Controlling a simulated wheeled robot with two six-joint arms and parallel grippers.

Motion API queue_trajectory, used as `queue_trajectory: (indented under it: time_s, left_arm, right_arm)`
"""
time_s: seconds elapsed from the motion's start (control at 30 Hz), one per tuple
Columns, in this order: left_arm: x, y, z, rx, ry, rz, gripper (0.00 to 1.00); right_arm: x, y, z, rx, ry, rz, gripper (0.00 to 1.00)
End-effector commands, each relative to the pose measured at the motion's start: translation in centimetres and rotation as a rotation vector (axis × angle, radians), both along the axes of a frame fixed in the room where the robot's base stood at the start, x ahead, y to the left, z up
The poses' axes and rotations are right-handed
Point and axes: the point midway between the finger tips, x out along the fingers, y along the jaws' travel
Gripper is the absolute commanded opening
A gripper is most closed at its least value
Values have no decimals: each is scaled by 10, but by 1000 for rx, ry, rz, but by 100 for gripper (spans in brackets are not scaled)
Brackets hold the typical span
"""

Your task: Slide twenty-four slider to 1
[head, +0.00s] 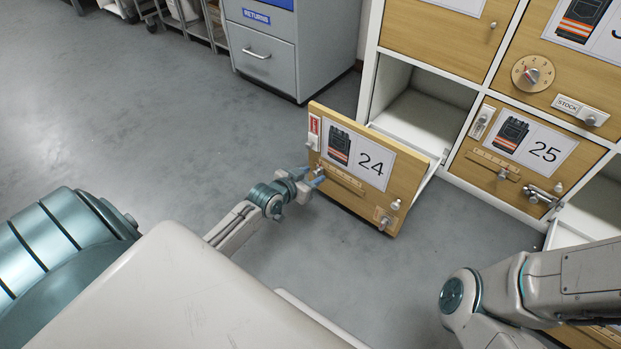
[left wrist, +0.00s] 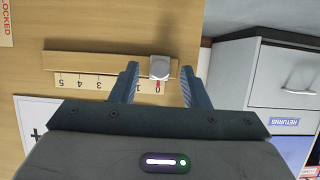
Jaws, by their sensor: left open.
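The drawer numbered 24 (head: 400,190) stands pulled out, its wooden front bearing a glove picture, a number card and a slider strip (head: 342,179). In the left wrist view, upside down, the strip (left wrist: 85,62) has a numbered scale. Its pale square knob (left wrist: 159,67) has a red pointer at the 0 mark. My left gripper (head: 317,177) is at the left end of the strip. Its open fingers (left wrist: 159,75) stand on either side of the knob, with gaps visible. Whether the tips reach the panel is unclear. My right arm shows at lower right, its gripper out of view.
Compartment 25 (head: 480,178), closed, with its own slider and a latch, is to the right. An open empty compartment (head: 420,115) is behind drawer 24. A grey returns cabinet (head: 262,55) stands at the back. The floor (head: 130,125) to the left is clear.

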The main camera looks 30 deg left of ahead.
Motion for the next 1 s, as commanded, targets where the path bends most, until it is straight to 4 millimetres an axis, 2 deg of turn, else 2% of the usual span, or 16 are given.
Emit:
queue_trajectory:
  time_s: [0.2,0.27,0.4,0.43,0.67,0.87,1.0]
  left_arm:
    - [0,0,0,-1,1,0,42]
    - [0,0,0,-1,1,0,32]
    - [0,0,0,-1,1,0,4]
    - [0,0,0,-1,1,0,0]
    - [0,-2,1,-2,1,1,0]
    - [-2,-22,3,-6,2,1,0]
    - [-2,-26,0,-2,2,1,0]
  right_arm:
    - [0,0,0,0,0,0,36]
    - [0,0,0,0,0,0,36]
    - [0,0,0,0,-1,0,36]
    - [0,0,0,0,-1,0,36]
    - [0,0,3,0,-2,0,36]
    - [-4,0,18,6,-23,-5,36]
    - [-6,-1,18,7,-33,-6,36]
